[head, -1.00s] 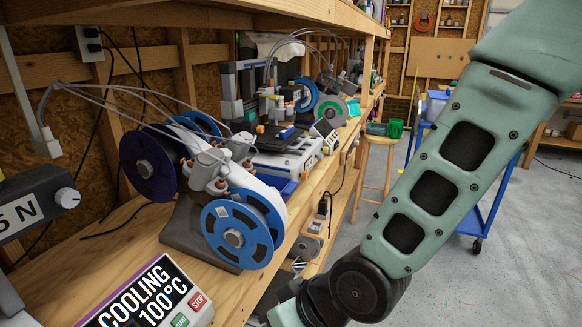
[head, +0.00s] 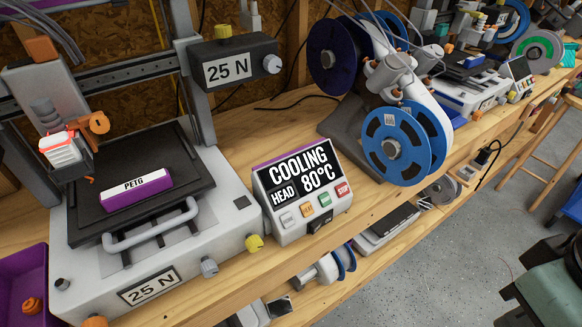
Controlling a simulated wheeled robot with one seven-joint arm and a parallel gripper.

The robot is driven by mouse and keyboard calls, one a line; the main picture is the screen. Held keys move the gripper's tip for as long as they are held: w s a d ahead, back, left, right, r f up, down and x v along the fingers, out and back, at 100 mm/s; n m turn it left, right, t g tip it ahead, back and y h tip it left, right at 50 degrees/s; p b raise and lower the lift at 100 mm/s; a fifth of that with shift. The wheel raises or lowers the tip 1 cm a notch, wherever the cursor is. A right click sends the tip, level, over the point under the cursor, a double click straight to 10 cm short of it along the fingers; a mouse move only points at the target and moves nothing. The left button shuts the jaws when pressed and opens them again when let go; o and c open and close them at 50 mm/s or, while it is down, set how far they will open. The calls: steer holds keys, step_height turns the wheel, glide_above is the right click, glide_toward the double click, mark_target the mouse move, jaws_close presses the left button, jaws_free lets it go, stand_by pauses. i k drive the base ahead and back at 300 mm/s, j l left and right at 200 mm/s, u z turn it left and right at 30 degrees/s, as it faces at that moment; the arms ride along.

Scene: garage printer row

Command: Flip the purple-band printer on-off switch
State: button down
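The printer (head: 222,237) stands on the wooden bench at the left, with a black bed and a purple block (head: 137,190) labelled PETG on it. Its control box (head: 290,222) has a purple band along the top edge. The screen (head: 298,174) reads COOLING HEAD 80°C. Several buttons sit below it, including a green START and a red STOP. A small black switch (head: 320,222) is on the box's lower front face; its position is too small to tell. My gripper is not in view; only part of my arm shows at the lower right.
A grey box (head: 236,70) marked 25 N hangs beside the printer frame. Blue and dark spools (head: 397,145) stand right of the control box. A purple bin (head: 22,285) is at the lower left. A lower shelf holds more gear. Floor (head: 400,275) shows in front of the bench.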

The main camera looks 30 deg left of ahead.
mark_target(315, 227)
steer(key=u, duration=1.05)
